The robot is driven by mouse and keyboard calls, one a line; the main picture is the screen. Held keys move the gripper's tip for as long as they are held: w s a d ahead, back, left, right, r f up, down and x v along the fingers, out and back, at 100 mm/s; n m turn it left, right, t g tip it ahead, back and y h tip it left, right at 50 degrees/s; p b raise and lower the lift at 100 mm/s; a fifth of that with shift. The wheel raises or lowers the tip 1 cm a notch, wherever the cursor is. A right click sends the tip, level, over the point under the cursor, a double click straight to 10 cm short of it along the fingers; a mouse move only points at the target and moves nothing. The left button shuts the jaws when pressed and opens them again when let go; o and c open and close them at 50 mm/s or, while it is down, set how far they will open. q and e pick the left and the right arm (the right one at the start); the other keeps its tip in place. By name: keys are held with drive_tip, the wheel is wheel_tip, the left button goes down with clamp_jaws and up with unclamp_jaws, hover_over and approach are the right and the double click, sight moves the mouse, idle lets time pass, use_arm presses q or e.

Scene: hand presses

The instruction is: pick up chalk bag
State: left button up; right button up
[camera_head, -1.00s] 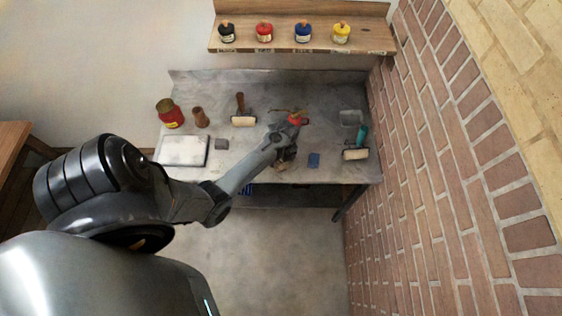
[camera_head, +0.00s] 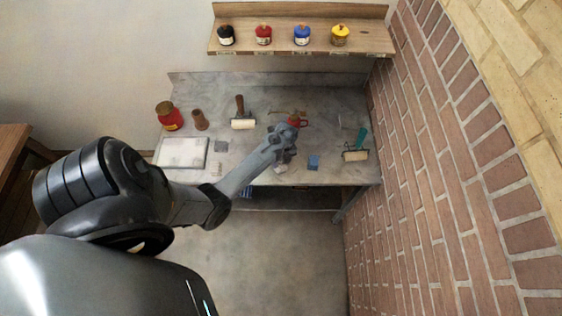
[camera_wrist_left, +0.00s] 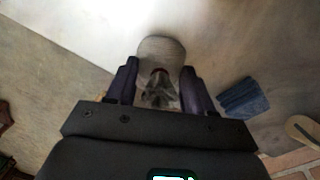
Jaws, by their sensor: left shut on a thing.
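The chalk bag (camera_wrist_left: 162,50) is a pale, rounded, ribbed bundle between the finger pads in the left wrist view. In the head view it shows as a small whitish shape (camera_head: 280,168) just below my left gripper (camera_head: 286,157), near the bench's front edge. My left gripper, also in the left wrist view (camera_wrist_left: 160,70), is shut on the chalk bag, with a dark finger on each side. The fingers and wrist hide part of the bag. I cannot tell whether it touches the bench. My right gripper is not in view.
On the grey bench (camera_head: 300,182), a blue block (camera_head: 314,162) lies right of the gripper. A brick wall (camera_head: 460,140) bounds the right side.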

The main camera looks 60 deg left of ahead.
use_arm(q)
drive_tip(key=shift+r, duration=0.7)
drive_tip(key=r, duration=0.2)
drive_tip(key=shift+s+d+r, duration=0.1)
drive_tip(key=shift+d+r, duration=0.25)
drive_tip(key=s+d+r, duration=0.3)
drive_tip(key=d+r, duration=0.3)
drive_tip(key=d, duration=0.4)
drive_tip(key=shift+s+d+r, duration=0.2)
drive_tip(key=shift+s+r, duration=0.1)
drive_tip(key=shift+s, duration=0.05)
drive_tip(key=o, duration=0.5)
drive_tip(key=shift+c, duration=1.2)
drive_tip(key=shift+w+a, duration=0.1)
